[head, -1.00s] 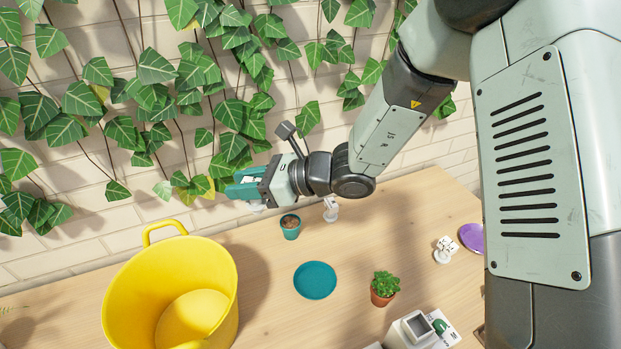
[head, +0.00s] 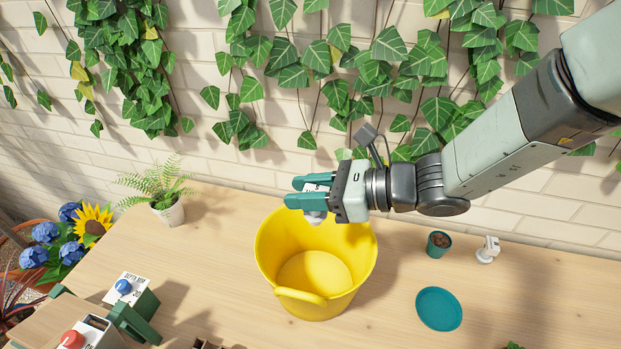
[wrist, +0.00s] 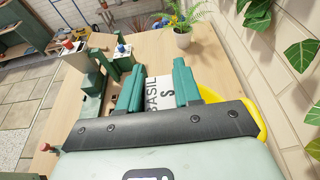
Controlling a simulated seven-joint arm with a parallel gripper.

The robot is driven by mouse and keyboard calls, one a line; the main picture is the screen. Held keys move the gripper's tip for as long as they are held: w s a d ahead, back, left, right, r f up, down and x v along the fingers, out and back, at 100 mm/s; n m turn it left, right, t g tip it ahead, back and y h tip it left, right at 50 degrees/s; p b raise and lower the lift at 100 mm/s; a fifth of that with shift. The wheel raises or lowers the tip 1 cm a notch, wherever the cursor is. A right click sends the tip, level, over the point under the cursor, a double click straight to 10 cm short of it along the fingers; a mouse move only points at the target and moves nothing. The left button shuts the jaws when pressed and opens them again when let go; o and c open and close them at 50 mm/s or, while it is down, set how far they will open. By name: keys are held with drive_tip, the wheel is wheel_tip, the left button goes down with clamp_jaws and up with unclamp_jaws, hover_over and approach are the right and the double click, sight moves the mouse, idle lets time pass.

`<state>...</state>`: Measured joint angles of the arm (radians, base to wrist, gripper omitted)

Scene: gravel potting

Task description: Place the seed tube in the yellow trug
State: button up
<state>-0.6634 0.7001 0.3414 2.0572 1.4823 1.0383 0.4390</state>
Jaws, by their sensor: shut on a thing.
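The yellow trug (head: 318,290) stands on the wooden table in the head view, open at the top and empty inside as far as I see. My gripper (head: 310,192) is above the trug's far rim, its green fingers pointing left. It is shut on the seed tube (head: 316,216), a white piece partly hidden between the fingers. In the wrist view, the tube (wrist: 160,92) shows a white label reading "BASIL" between the fingers. The trug's rim (wrist: 247,112) shows there at the right, behind my gripper.
A small teal pot (head: 439,244), a white figure-like item (head: 488,250) and a teal saucer (head: 439,309) lie right of the trug. A potted fern (head: 166,205) stands at the back left. Boxes with knobs (head: 131,290) are at front left. The ivy-covered wall is close behind.

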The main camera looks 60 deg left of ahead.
wheel_tip(320, 180, down, 8)
idle(0.5)
drive_tip(key=o, duration=1.1)
wheel_tip(320, 180, up, 7)
drive_tip(key=shift+r, duration=0.1)
idle(0.7)
